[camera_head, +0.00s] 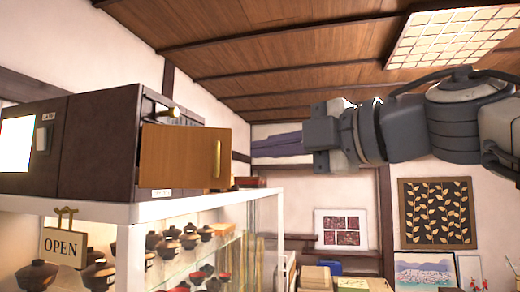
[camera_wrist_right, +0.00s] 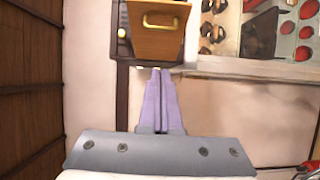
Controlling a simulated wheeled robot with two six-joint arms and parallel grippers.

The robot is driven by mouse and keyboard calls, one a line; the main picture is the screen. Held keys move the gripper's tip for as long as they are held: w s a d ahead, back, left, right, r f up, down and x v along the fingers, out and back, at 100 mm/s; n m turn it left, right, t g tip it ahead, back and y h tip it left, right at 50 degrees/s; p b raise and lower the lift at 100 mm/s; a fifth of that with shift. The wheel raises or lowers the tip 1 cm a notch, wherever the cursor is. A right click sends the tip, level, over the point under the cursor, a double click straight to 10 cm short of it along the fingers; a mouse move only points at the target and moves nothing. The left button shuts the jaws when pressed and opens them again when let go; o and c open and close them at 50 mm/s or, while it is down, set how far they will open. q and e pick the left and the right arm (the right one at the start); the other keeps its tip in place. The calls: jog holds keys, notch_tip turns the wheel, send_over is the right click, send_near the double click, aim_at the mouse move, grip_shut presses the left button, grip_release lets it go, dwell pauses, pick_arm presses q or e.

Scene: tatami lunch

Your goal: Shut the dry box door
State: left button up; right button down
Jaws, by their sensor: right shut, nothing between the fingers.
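The dry box (camera_head: 98,150) is a dark brown cabinet on top of the white-framed display case. Its orange-brown wooden door (camera_head: 185,157) stands open, jutting from the box's front, with a brass handle (camera_head: 217,160) near its right edge. The door and handle (camera_wrist_right: 160,20) also show at the top of the right wrist view. My right gripper (camera_head: 254,147) comes in from the right with its purple fingers shut and empty. In the right wrist view the fingertips (camera_wrist_right: 160,71) are just below the door; whether they touch it cannot be told. My left gripper is out of view.
The glass display case (camera_head: 200,240) below holds several lacquered bowls. An OPEN sign (camera_head: 62,246) hangs at its left. A brass knob (camera_head: 168,113) sits on the box above the door. A small red box (camera_head: 249,182) lies behind the door.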

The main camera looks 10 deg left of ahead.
aim_at(226, 158)
jog(key=w+p+x, duration=0.1)
jog(key=x, duration=0.3)
jog(key=d+p+x, duration=0.1)
jog(key=x, duration=0.3)
jog(key=w+p+x, duration=0.1)
jog(key=p+x, duration=0.1)
jog(key=x, duration=0.2)
jog(key=shift+w+f, duration=0.1)
jog(key=shift+w, duration=0.35)
